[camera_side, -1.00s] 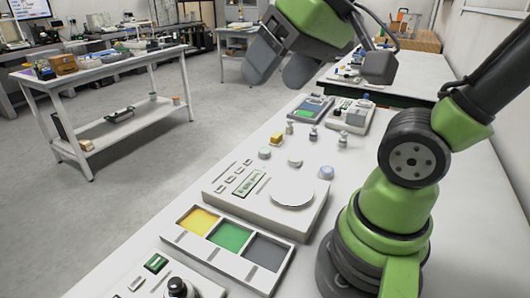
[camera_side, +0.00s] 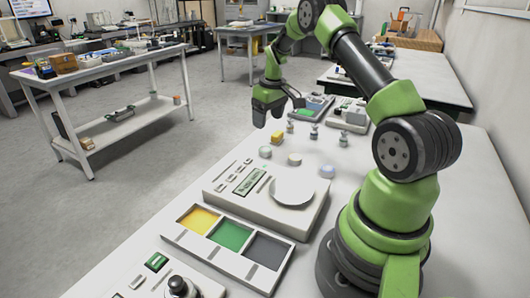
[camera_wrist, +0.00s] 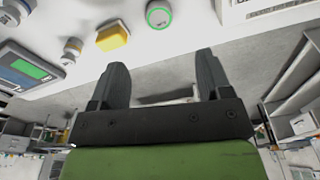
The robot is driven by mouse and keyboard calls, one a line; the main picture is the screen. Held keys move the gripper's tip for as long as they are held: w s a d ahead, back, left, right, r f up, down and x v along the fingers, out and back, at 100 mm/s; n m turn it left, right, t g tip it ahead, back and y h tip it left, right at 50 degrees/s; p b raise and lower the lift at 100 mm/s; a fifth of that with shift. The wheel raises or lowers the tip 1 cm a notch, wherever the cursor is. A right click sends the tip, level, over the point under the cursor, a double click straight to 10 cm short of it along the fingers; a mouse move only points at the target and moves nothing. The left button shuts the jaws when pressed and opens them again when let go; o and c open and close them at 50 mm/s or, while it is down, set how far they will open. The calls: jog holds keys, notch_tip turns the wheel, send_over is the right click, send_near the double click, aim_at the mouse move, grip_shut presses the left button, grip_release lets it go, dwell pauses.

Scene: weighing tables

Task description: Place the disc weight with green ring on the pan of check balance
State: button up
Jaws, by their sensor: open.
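The disc weight with the green ring (camera_wrist: 158,14) lies on the table at the top of the wrist view. In the side view it seems to be the pale greenish disc (camera_side: 265,152) beside the yellow block. My gripper (camera_side: 268,113) is open and empty, above the table's far left edge. In the wrist view its two fingers (camera_wrist: 162,62) are spread, apart from the disc. A white balance (camera_side: 238,203) with a bare round pan (camera_side: 293,190) and a green display stands nearer the camera; I cannot tell from any label whether it is the check balance.
A yellow block (camera_side: 277,138) and two other discs (camera_side: 294,159) (camera_side: 327,171) lie near. Small metal weights (camera_side: 314,132) stand behind. A dark blue device (camera_wrist: 30,72) and another small balance (camera_side: 350,116) are farther back. A tray with yellow, green and grey compartments (camera_side: 185,241) sits in front.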

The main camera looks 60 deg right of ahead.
send_over(265, 149)
jog(key=s, duration=0.1)
notch_tip(265, 149, down, 5)
jog(key=shift+d+r, duration=0.1)
jog(key=shift+d, duration=0.05)
jog(key=f, duration=0.4)
jog(key=w+f, duration=0.1)
jog(key=shift+f, duration=0.4)
jog(key=c, duration=1.2)
